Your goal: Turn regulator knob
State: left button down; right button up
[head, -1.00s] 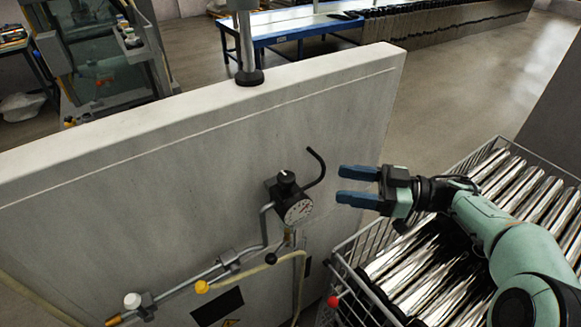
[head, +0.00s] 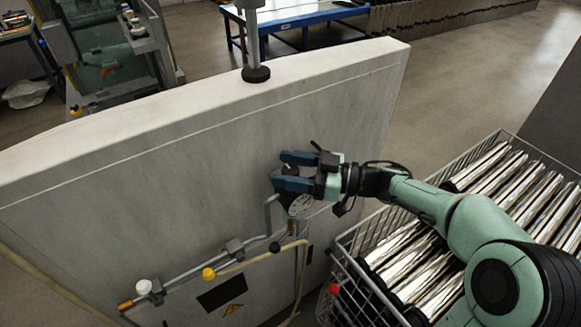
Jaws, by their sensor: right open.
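My left gripper is not in view.
The grey panel (head: 150,190) stands upright, with pipes, a white knob (head: 143,287) and a yellow knob (head: 208,274) low on it. A wire basket (head: 345,262) of shiny metal tubes stands at the right, under my right arm. A blue table (head: 290,20) is behind.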

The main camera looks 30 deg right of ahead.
jog(key=c, duration=0.9)
jog(key=shift+s+f+m+t+h+b, duration=0.1)
jog(key=shift+m+t+h+b, duration=0.3)
jog(key=shift+t, duration=0.1)
jog(key=m+t+h+b, duration=0.3)
jog(key=m+h, duration=0.1)
jog(key=h, duration=0.1)
jog(key=shift+t+b, duration=0.3)
jog(key=shift+b, duration=0.05)
pick_arm(q)
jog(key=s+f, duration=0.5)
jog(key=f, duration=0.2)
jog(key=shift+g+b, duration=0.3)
jog(key=shift+b, duration=0.15)
pick_arm(e)
jog(key=shift+m+t+h, duration=0.3)
jog(key=shift+m+h, duration=0.3)
jog(key=shift+h, duration=0.4)
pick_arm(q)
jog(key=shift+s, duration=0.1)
pick_arm(e)
jog(key=o, duration=0.9)
